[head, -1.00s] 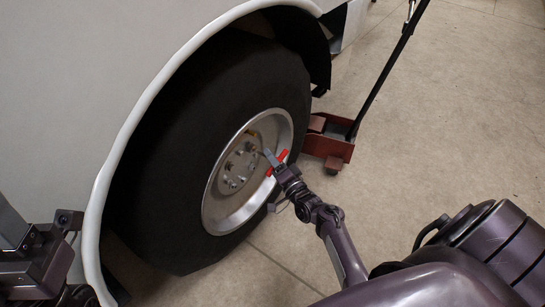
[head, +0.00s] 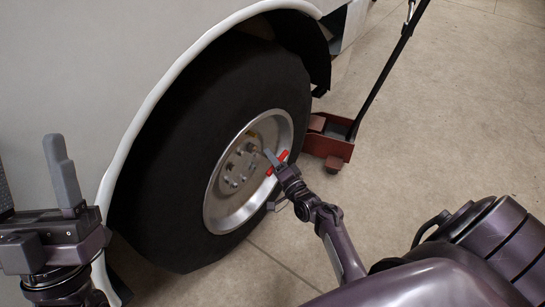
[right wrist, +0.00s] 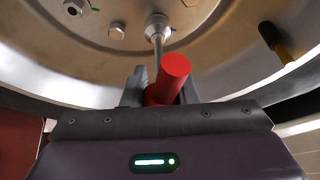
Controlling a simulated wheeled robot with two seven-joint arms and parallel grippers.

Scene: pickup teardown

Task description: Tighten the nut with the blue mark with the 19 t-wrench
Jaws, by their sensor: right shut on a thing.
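The t-wrench has a red crossbar handle (right wrist: 172,78), which also shows in the head view (head: 282,158). My right gripper (head: 272,160) is shut on this handle, in front of the wheel. In the right wrist view the grey shaft (right wrist: 157,42) runs up to a socket (right wrist: 157,22) at the wheel hub. The socket hides whatever nut is under it.
The wheel's rim (head: 226,208) and black tire (head: 180,190) stand under the white fender (head: 123,130). A red floor jack (head: 328,145) with a long black handle stands right of the tire. A yellow-and-black piece (right wrist: 278,42) sits near the rim.

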